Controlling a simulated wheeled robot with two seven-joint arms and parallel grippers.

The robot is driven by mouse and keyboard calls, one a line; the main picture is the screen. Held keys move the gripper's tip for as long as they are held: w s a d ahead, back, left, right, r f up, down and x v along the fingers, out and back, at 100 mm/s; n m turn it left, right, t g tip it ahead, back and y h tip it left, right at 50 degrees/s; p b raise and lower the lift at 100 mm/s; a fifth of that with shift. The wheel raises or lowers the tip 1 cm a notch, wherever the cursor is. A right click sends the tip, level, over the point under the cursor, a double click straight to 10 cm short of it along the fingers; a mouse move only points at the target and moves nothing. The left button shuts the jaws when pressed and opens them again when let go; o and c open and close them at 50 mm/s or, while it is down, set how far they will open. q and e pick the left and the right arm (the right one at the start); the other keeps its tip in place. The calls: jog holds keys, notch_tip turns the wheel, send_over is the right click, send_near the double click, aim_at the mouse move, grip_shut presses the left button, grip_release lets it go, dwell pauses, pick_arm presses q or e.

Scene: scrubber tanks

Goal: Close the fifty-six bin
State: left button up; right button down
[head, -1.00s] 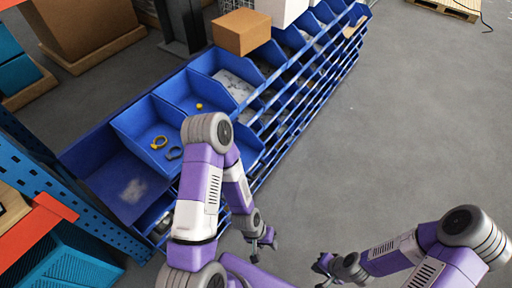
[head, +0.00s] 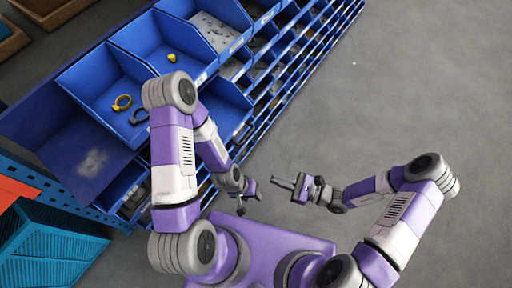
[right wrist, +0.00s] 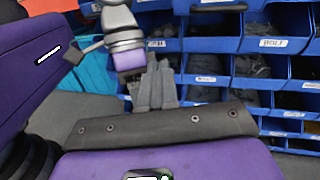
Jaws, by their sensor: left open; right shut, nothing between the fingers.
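A blue rack of open-fronted bins (head: 270,62) runs diagonally across the head view. Its bin fronts, some with white labels, also fill the right of the right wrist view (right wrist: 215,45). I cannot tell which bin is fifty-six; the label numbers are too small or blurred. My left gripper (head: 249,203) is open and empty, close in front of the rack's near end. My right gripper (head: 280,182) is shut and empty, to the right of the left one and apart from the rack. Its dark fingers (right wrist: 157,86) point toward the bins in the right wrist view.
Top bins hold a yellow ring (head: 121,103), a dark ring (head: 138,117) and a small yellow piece (head: 172,58). A teal crate (head: 50,255) stands at the lower left beside blue shelving (head: 40,180). The grey floor (head: 430,80) to the right is clear.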

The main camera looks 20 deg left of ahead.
jog(key=w+d+m+t+b, duration=0.1)
jog(key=w+d+m+t, duration=0.1)
jog(key=w+m+t, duration=0.3)
pick_arm(q)
notch_tip(320, 180, down, 5)
jog(key=b, duration=0.3)
jog(key=shift+r, duration=0.15)
pick_arm(e)
jog(key=w+a+r, duration=0.1)
jog(key=w+a, duration=0.2)
jog(key=a, duration=0.3)
jog(key=w+a+r+n+t, duration=0.1)
jog(key=w+a, duration=0.2)
jog(key=a, duration=0.4)
jog(key=shift+r, duration=0.4)
pick_arm(q)
jog(key=shift+r, duration=0.1)
